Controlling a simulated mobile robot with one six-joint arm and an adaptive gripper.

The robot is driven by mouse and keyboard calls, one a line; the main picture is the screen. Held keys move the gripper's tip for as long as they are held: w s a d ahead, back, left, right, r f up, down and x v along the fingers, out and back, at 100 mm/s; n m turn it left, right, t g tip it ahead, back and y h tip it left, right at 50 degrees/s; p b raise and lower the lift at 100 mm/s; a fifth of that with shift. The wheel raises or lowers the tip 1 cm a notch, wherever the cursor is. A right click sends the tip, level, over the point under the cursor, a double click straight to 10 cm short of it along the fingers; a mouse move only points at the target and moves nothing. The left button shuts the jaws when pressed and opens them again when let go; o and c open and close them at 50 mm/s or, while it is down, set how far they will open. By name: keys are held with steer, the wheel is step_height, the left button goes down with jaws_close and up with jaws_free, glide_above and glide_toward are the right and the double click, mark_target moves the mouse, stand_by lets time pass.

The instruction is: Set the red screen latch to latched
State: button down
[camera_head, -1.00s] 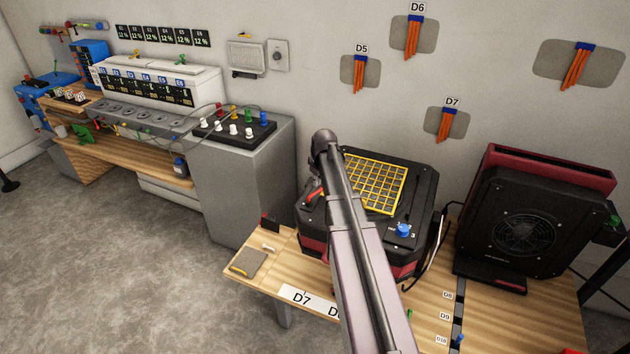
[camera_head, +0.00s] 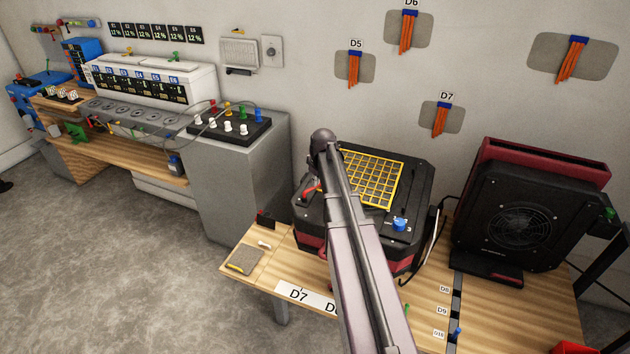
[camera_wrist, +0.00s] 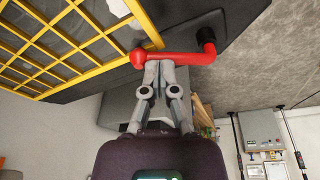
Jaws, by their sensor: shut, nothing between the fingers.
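The red screen latch (camera_wrist: 175,58) is a red bar with a round knob at its left end. Its right end bends to a black pivot on the black machine. In the wrist view the knob end lies at the edge of the yellow screen (camera_wrist: 75,45). My gripper (camera_wrist: 158,64) is shut, its fingertips at the middle of the red bar, seemingly touching it; nothing is between them. In the head view the yellow screen (camera_head: 372,180) sits on top of the black machine (camera_head: 410,207), and a bit of the red latch (camera_head: 310,189) shows left of my arm, which hides the gripper.
A blue knob (camera_head: 400,224) is on the machine's top. A black and red fan unit (camera_head: 530,215) stands to the right on the wooden table (camera_head: 260,284). A grey cabinet (camera_head: 235,185) stands to the left. Open floor (camera_head: 100,270) lies at the front left.

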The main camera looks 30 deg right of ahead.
steer(key=shift+w+a, duration=0.1)
steer(key=shift+w, duration=0.1)
steer(key=shift+w+a, duration=0.3)
steer(key=shift+w, duration=0.25)
stand_by(0.5)
steer(key=shift+w+a+r+p, duration=0.1)
steer(key=shift+w+r+p, duration=0.15)
steer(key=shift+r+p, duration=0.15)
steer(key=w+p+v, duration=0.2)
steer(key=p+v, duration=1)
steer(key=shift+a+r, duration=0.35)
steer(key=shift+f, duration=0.15)
stand_by(0.3)
